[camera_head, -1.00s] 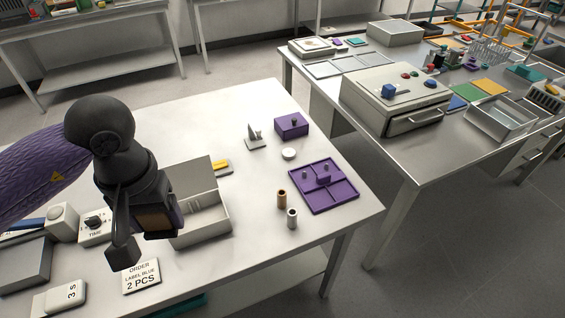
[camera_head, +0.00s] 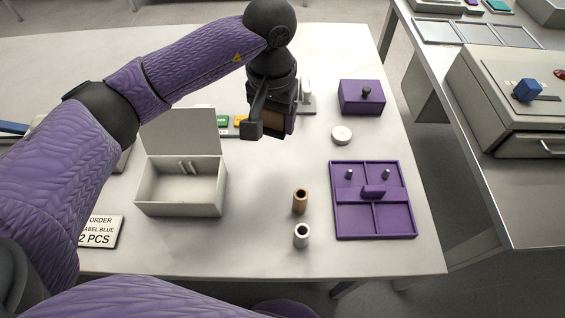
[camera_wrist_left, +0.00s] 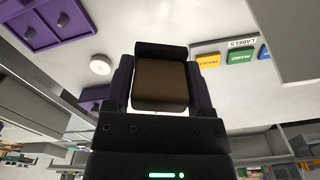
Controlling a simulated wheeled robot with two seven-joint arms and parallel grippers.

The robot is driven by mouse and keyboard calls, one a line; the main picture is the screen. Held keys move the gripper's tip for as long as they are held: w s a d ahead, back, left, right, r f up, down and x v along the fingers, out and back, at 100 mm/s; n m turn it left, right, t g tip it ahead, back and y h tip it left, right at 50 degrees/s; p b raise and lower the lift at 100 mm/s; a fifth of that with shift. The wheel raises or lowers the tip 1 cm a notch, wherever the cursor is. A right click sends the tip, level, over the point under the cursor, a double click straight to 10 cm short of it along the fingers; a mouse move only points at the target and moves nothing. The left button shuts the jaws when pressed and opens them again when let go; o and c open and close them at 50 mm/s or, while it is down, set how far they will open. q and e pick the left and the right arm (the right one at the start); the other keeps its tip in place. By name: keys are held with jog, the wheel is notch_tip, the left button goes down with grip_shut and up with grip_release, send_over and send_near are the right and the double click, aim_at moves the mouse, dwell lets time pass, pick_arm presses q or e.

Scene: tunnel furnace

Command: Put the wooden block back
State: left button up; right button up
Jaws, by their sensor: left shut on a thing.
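My left gripper (camera_head: 268,122) is shut on the brown wooden block (camera_wrist_left: 160,84), which sits between its two dark fingers in the left wrist view. In the head view the block shows only partly behind the gripper. The gripper is above the white table (camera_head: 262,185), beyond and to the right of the open box, near the label tiles and a small upright grey stand (camera_head: 307,95) that it partly hides. I cannot tell whether the block touches anything below. My right gripper is not in view.
An open pale box (camera_head: 180,210) stands left. A purple divided tray (camera_head: 415,232), purple knobbed box (camera_head: 360,98), white disc (camera_head: 341,135), brown cylinder (camera_head: 300,202) and silver cylinder (camera_head: 302,236) stand right. Label tiles (camera_wrist_left: 240,57) lie near the gripper. A metal bench (camera_head: 485,165) is at far right.

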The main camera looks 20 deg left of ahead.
aim_at(278, 162)
pick_arm(q)
jog(key=f, duration=0.3)
jog(key=f+b, duration=0.1)
jog(key=f, duration=0.3)
jog(key=w+f+b, duration=0.1)
jog(key=f, duration=0.3)
jog(key=shift+d, duration=0.2)
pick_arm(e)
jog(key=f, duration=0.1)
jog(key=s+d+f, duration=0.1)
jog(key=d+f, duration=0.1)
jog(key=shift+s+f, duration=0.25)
pick_arm(q)
jog(key=shift+f+b, duration=0.15)
jog(key=shift+b, duration=0.25)
jog(key=o, duration=1.1)
jog(key=shift+c, duration=0.2)
jog(key=shift+r, duration=0.25)
notch_tip(278, 162, up, 11)
jog(key=p, duration=0.2)
jog(key=shift+r+p, duration=0.15)
jog(key=shift+p, duration=0.25)
jog(key=shift+r, duration=0.3)
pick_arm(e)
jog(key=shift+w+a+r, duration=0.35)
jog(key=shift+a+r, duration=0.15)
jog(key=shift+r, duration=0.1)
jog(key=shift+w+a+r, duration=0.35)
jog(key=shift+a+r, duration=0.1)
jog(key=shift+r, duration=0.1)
